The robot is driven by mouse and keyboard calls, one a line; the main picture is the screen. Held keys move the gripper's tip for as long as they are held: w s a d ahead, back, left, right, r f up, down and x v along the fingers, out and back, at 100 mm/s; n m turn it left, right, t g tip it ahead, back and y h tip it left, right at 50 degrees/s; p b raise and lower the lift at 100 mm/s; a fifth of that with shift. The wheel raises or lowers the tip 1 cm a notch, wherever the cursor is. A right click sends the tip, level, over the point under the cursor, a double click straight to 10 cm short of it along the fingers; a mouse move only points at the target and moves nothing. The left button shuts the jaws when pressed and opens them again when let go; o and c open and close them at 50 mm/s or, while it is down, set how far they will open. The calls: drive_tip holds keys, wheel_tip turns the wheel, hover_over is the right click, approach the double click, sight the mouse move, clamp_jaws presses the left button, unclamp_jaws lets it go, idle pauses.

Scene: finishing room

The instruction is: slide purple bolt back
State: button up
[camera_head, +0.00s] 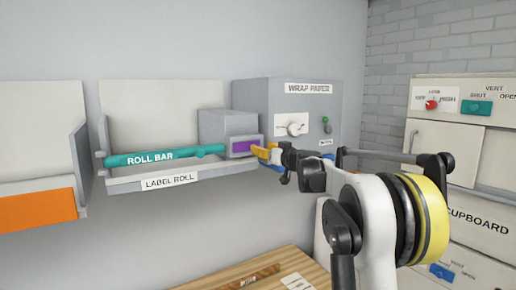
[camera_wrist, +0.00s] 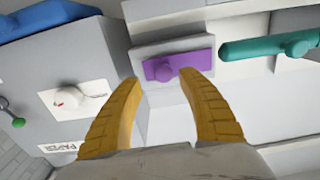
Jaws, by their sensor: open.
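The purple bolt (camera_head: 243,146) sits in a grey housing at the right end of the label roll shelf. In the wrist view the purple bolt (camera_wrist: 176,67) is a flat bar with a round knob, lying just beyond my fingertips. My gripper (camera_head: 262,153) reaches in from the right, close to the bolt. In the wrist view my gripper (camera_wrist: 162,78) has its two yellow fingers apart, with the bolt's knob showing between and past the tips. I cannot tell whether either finger touches the bolt.
A teal roll bar (camera_head: 165,156) lies across the label roll shelf (camera_head: 125,184), left of the bolt. The wrap paper box (camera_head: 315,108), with a white dial and green knob, stands behind my gripper. A wooden table (camera_head: 215,284) is below. A cupboard (camera_head: 478,225) is at right.

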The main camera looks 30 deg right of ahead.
drive_tip(key=s, duration=0.8)
drive_tip(key=shift+d, duration=0.1)
drive_tip(key=s+a+f+g+b, duration=0.3)
drive_tip(key=s+a+f+b, duration=0.7)
drive_tip(key=f, duration=0.9)
drive_tip(key=s+a+f+g+b, duration=0.4)
drive_tip(key=s+a+f+b, duration=0.7)
drive_tip(key=s+f, duration=0.5)
drive_tip(key=s+a+f+g+b, duration=0.4)
drive_tip(key=s+a+f+b, duration=0.6)
drive_tip(key=f, duration=1.3)
drive_tip(key=s, duration=0.3)
drive_tip(key=shift+a+f+h+b, duration=0.15)
drive_tip(key=shift+a+h+b, duration=0.1)
drive_tip(key=shift+h+b, duration=0.05)
